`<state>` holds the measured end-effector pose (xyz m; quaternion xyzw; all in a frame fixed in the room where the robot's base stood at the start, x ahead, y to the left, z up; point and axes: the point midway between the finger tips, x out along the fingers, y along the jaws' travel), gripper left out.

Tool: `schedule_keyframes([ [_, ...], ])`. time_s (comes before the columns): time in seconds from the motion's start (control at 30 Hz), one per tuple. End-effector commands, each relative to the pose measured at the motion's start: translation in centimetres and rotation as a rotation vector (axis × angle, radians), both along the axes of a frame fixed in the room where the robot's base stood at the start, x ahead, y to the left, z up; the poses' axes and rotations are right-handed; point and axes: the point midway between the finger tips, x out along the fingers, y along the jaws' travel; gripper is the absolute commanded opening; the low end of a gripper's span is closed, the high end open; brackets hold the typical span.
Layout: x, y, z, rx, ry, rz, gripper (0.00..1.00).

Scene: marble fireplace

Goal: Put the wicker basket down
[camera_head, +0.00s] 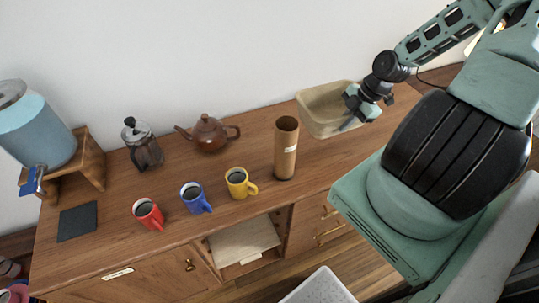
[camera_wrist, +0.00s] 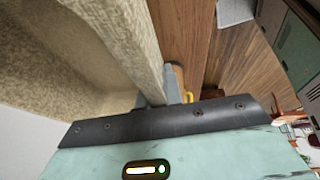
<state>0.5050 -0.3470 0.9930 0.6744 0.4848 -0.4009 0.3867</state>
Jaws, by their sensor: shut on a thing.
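The wicker basket (camera_head: 318,115) is beige, open-topped and looks empty in the head view. It is at the right part of the wooden sideboard top (camera_head: 262,190), near the wall. My gripper (camera_head: 350,122) is shut on the basket's right-hand wall. In the wrist view the basket's woven wall (camera_wrist: 130,42) fills the upper left and runs down between the fingers of my gripper (camera_wrist: 160,97). I cannot tell whether the basket's bottom touches the sideboard or hangs just above it.
A tall brown cylinder (camera_head: 286,150) stands close to the basket's left. Further left are a yellow mug (camera_head: 237,183), blue mug (camera_head: 192,198), red mug (camera_head: 148,214), brown teapot (camera_head: 210,135), French press (camera_head: 143,150) and blue dispenser (camera_head: 35,130). Sideboard room right of the basket looks clear.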

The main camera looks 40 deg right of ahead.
Motion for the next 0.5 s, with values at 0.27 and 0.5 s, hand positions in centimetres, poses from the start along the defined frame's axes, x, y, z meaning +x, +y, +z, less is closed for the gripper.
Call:
schedule_keyframes([
  [0.27,0.0,0.0,-1.7,0.0,-0.001,0.001,0.0],
  [0.5,0.1,0.2,-5.0,0.004,0.001,0.002,0.0],
])
